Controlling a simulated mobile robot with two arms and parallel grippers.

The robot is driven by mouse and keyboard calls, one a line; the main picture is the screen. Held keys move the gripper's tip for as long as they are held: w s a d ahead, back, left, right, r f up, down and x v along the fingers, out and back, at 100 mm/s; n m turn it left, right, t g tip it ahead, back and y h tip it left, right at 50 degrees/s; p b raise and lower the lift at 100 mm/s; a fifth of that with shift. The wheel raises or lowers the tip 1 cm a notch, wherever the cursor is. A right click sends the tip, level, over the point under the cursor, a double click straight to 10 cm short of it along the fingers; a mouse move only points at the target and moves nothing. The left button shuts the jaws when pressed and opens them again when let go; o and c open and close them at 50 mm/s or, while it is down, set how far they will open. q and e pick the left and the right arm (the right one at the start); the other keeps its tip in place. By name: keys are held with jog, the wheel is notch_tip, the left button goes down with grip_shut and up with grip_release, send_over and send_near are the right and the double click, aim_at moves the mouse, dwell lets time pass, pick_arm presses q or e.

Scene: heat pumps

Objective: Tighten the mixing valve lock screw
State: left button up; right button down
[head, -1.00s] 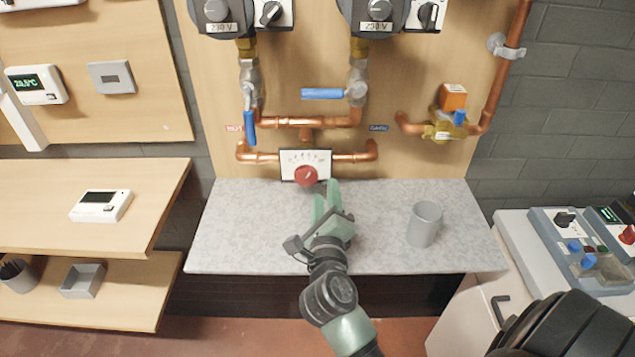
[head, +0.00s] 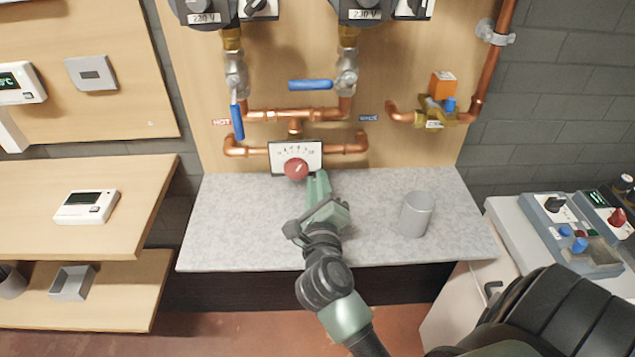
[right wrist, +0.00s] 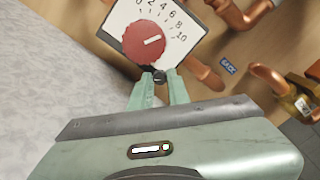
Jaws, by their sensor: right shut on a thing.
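The mixing valve has a white scale plate (head: 311,153) and a round red knob (head: 296,169), at the lower middle of the pipe board. Both also show in the right wrist view, the plate (right wrist: 188,48) and the knob (right wrist: 144,42). A small dark lock screw (right wrist: 159,76) sits just below the plate, beside the knob. My right gripper (right wrist: 160,84) is shut on the lock screw, with its green fingertips on either side of it. In the head view the right gripper (head: 319,183) hides the screw. My left gripper is not in view.
A grey cup (head: 416,214) stands on the speckled counter (head: 240,215), right of my arm. Copper pipes (head: 245,149) flank the valve. Blue-handled valves (head: 310,85) sit above. Shelves (head: 75,235) are at left, a control box (head: 575,235) at right.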

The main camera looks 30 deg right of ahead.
jog(key=m, duration=0.4)
jog(key=shift+r, duration=0.1)
jog(key=c, duration=1.3)
grip_release()
jog(key=shift+c, duration=0.2)
jog(key=shift+w, duration=0.1)
